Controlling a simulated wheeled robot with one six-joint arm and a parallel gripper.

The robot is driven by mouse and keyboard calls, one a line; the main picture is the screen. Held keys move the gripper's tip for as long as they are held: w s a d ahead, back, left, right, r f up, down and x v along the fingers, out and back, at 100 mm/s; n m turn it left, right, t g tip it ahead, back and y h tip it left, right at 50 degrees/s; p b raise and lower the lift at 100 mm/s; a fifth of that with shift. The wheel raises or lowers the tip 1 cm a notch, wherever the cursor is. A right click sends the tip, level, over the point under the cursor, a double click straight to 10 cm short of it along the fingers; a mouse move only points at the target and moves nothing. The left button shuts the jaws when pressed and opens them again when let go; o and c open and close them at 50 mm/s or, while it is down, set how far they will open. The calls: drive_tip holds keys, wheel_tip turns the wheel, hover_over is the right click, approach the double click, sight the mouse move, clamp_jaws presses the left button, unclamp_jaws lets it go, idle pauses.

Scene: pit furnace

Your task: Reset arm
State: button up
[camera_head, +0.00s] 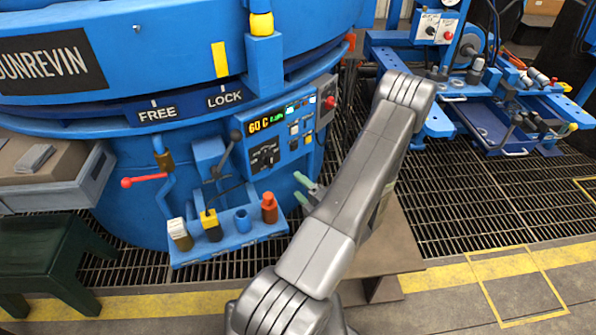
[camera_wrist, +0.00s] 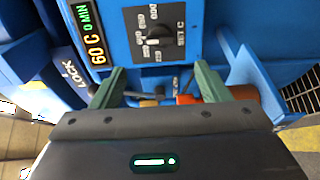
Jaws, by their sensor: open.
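My gripper (camera_head: 308,190) shows in the head view partly behind my grey arm, in front of the blue furnace's lower right side. Its green fingers also show in the wrist view (camera_wrist: 158,88), spread apart. No object shows held between them. In the wrist view the fingers point toward the control panel with its dial (camera_wrist: 152,34) and a display reading 60 C. Part of the gripper is hidden by my arm in the head view.
The blue furnace (camera_head: 130,95) fills the left. A small blue shelf (camera_head: 228,246) on its front holds several small items. A red-tipped handle (camera_head: 145,180) sticks out nearby. A blue workbench (camera_head: 480,115) stands at back right. Grated floor (camera_head: 480,200) is clear at right.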

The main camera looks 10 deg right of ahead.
drive_tip(key=b+x, duration=0.1)
drive_tip(key=x, duration=1.3)
drive_tip(key=shift+d+r, duration=0.1)
drive_tip(key=p, duration=0.1)
approach(272, 162)
drive_tip(key=w+a+n+b, duration=0.1)
drive_tip(key=w+n+b, duration=0.1)
drive_tip(key=n+b, duration=0.2)
drive_tip(key=w+a+n+b, duration=0.2)
drive_tip(key=w+n+b, duration=0.1)
drive_tip(key=n+b, duration=0.1)
drive_tip(key=w+a+n+b, duration=0.2)
drive_tip(key=n+b, duration=0.2)
drive_tip(key=n, duration=0.2)
drive_tip(key=shift+w, duration=0.35)
drive_tip(key=shift+a+n+b, duration=0.1)
drive_tip(key=shift+n+b, duration=0.45)
drive_tip(key=shift+n, duration=0.45)
